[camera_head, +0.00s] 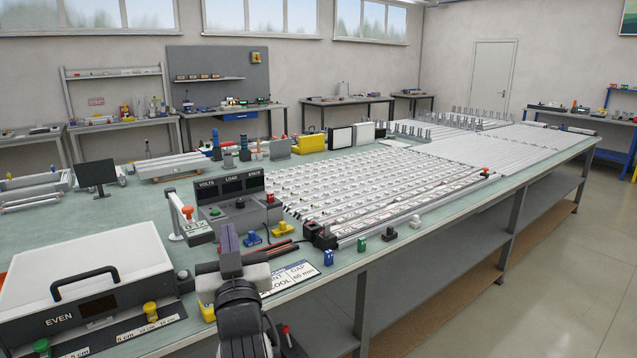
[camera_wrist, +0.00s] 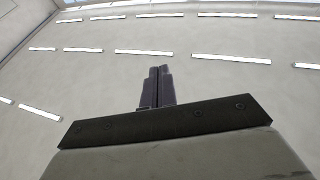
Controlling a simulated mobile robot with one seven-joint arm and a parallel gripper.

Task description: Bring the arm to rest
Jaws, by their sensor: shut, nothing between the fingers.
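My gripper (camera_wrist: 158,72) is shut in the wrist view, its two dark fingers pressed together with nothing between them. Behind it that view shows only the ceiling with rows of strip lights, so the gripper points upward. In the head view my gripper (camera_head: 229,232) stands upright at the bottom middle, in front of the near edge of the long workbench (camera_head: 570,150). My arm below it is folded close to the camera. The gripper hides a part of the bench top behind it.
A light grey box marked EVEN (camera_head: 85,262) is at the left. A console with VOLTS, LOAD and STATE displays (camera_head: 231,203) stands behind the gripper. A printed sign (camera_head: 290,278) lies right of it. Panels with rows of small parts (camera_head: 380,185) cover the middle. The floor (camera_head: 540,290) at right is clear.

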